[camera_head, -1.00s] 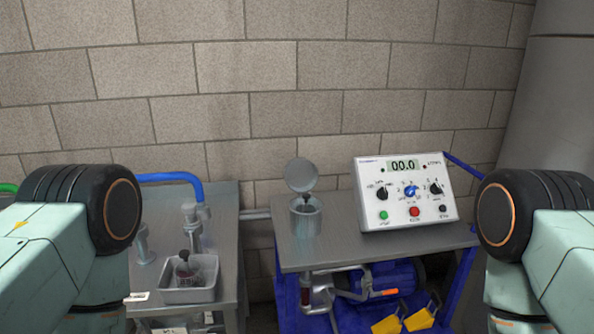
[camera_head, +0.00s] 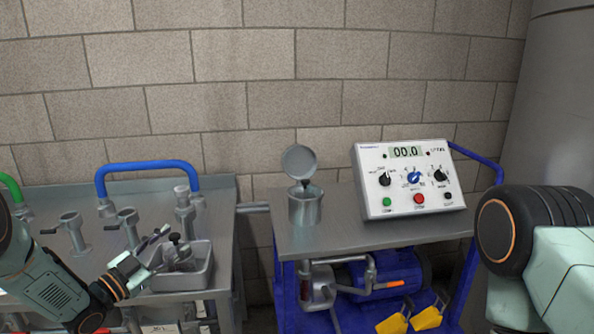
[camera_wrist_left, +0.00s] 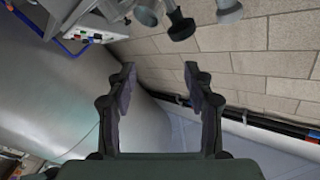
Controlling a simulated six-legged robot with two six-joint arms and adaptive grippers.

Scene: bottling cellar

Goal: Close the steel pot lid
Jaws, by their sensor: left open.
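The steel pot (camera_head: 305,210) stands upright on the right-hand metal table. Its round lid (camera_head: 299,161) is open, standing up tilted at the back of the pot's rim. A dark object shows at the pot's mouth. My left gripper (camera_head: 162,247) is over the grey tray on the left bench, apart from the pot and to its left. Its two fingers (camera_wrist_left: 160,88) are spread with nothing between them in the left wrist view. My right gripper is out of view; only part of my right arm shows.
The control box (camera_head: 415,178) stands right of the pot, also visible in the left wrist view (camera_wrist_left: 75,20). The grey tray (camera_head: 205,272) holds a dark-knobbed item. Taps and a blue pipe (camera_head: 150,166) line the left bench. A gap separates bench and table (camera_head: 350,237).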

